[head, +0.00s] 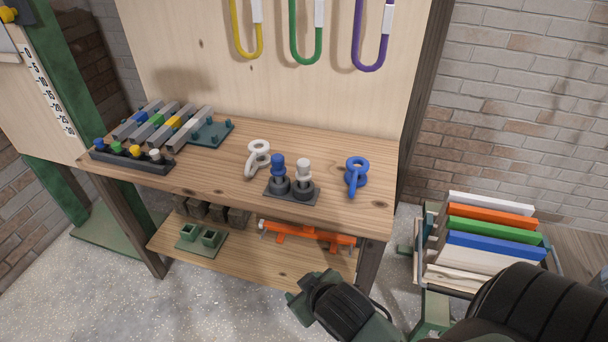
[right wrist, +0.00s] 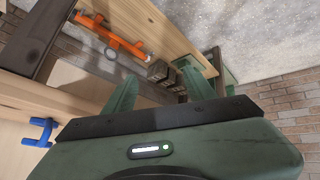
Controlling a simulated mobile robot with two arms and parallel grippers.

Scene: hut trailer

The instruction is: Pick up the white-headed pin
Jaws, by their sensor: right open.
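A white-headed pin (head: 303,172) stands upright in a dark two-place holder (head: 292,195) on the wooden bench, beside a blue-headed pin (head: 278,168). A white shackle-like piece (head: 258,157) lies to their left and a blue one (head: 356,174) to their right. My right gripper (head: 306,292) is low in front of the bench, apart from the pins. In the right wrist view its two green fingers (right wrist: 160,88) are spread with nothing between them. That view shows the orange tool on the lower shelf, but I cannot make out the pins there. My left gripper is not in view.
A dark rack (head: 130,161) with coloured knobs, one white, stands at the bench's left end near metal bars (head: 188,130). The orange tool (head: 305,234) lies on the lower shelf. A crate of coloured boards (head: 490,238) stands on the right. The bench front left of the holder is clear.

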